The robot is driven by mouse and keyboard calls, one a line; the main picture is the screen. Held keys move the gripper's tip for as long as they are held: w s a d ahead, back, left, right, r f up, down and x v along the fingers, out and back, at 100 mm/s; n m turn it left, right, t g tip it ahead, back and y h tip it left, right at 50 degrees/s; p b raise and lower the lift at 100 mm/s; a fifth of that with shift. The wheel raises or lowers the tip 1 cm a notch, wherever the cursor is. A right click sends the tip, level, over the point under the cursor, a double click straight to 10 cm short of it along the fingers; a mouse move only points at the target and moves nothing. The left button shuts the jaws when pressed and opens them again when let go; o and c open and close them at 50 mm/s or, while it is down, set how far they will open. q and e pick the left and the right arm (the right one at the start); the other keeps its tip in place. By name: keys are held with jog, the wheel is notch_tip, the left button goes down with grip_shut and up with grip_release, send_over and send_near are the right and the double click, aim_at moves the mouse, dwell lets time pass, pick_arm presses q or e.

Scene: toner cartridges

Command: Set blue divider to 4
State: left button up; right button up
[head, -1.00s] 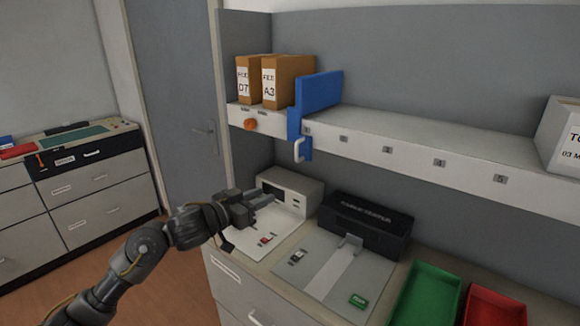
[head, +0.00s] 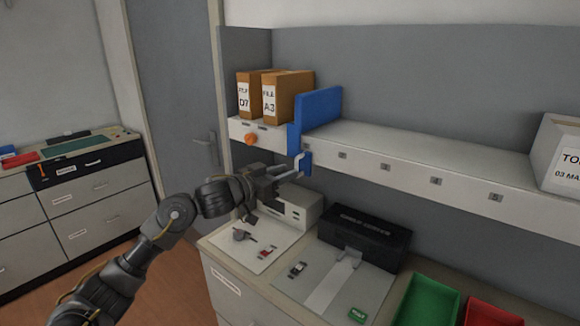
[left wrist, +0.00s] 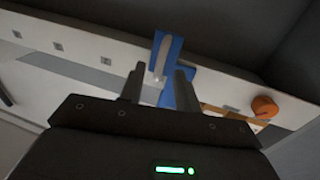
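The blue divider (head: 320,108) stands upright on the shelf, just right of the brown file boxes, at the left end of the row of number plates. Its white handle (head: 300,160) hangs on a blue tab in front of the shelf edge. The plate marked 4 (head: 436,181) is well to the right. My left gripper (head: 281,174) is just left of and below the handle. In the left wrist view my left gripper (left wrist: 158,88) is open, with the handle (left wrist: 160,58) ahead between its fingertips. My right gripper is not in view.
File boxes (head: 275,95) stand left of the divider, above an orange knob (head: 250,139). A white box (head: 560,155) stands at the shelf's right end. The shelf between is clear. Below are a black device (head: 364,235) and green tray (head: 428,300).

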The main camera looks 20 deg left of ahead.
pick_arm(q)
jog(key=shift+x, duration=1.25)
grip_shut()
